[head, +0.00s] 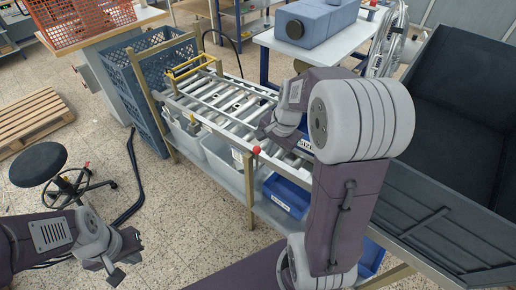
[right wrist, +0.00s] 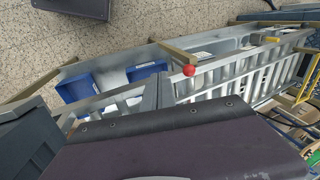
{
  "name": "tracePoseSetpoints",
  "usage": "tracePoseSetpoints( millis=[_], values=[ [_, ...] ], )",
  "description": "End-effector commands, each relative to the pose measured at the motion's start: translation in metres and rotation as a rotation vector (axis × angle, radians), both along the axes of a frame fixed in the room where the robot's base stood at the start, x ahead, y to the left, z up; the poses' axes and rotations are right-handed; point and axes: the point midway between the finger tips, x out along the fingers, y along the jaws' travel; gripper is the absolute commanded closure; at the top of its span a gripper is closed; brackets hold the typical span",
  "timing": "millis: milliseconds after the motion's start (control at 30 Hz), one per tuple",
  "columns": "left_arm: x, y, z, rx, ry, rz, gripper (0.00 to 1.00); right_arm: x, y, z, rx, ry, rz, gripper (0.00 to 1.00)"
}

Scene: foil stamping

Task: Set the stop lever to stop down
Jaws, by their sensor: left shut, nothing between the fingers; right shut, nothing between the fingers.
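The stop lever's red ball knob (head: 256,150) stands at the front edge of the roller conveyor (head: 205,98) in the head view. In the right wrist view the red knob (right wrist: 189,70) sits at the conveyor's side rail; its lever arm is hard to make out. My right gripper (right wrist: 160,92) is shut and empty, with its fingertips close beside the knob; I cannot tell whether they touch. In the head view my right gripper (head: 263,131) is just above the rollers, behind the knob. My left gripper (head: 117,275) is shut and empty, low at the left, far from the lever.
Blue bins (head: 287,195) and white bins (head: 222,160) stand on the shelf below the conveyor. A yellow frame (head: 190,68) stands at its far end. A dark open box (head: 470,90) is at the right. A black stool (head: 38,165) stands on the floor at the left.

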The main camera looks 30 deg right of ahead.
Motion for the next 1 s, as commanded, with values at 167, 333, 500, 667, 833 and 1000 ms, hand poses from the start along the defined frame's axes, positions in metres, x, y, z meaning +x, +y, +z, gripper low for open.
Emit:
tracePoseSetpoints(
  millis=[167,333,500,667,833,1000],
  values=[
    [0.0,0.0,-0.009,0.0,0.0,0.0,1.0,0.011,-0.025,0.004,0.041,-0.026,-0.167,1.0],
    [0.0,0.0,-0.008,0.0,0.0,0.0,1.0,0.012,-0.027,0.006,0.045,-0.027,-0.18,1.0],
    [0.0,0.0,-0.008,0.0,0.0,0.0,1.0,0.012,-0.026,0.005,0.045,-0.026,-0.177,1.0],
    [0.0,0.0,-0.011,0.0,0.0,0.0,1.0,0.017,-0.025,-0.015,0.045,-0.023,-0.176,1.0],
    [0.0,0.0,-0.014,0.0,0.0,0.0,1.0,0.027,-0.023,-0.051,0.045,-0.022,-0.175,1.0],
    [0.0,0.0,-0.018,0.0,0.0,0.0,1.0,0.038,-0.021,-0.086,0.045,-0.022,-0.175,1.0]
  ],
)
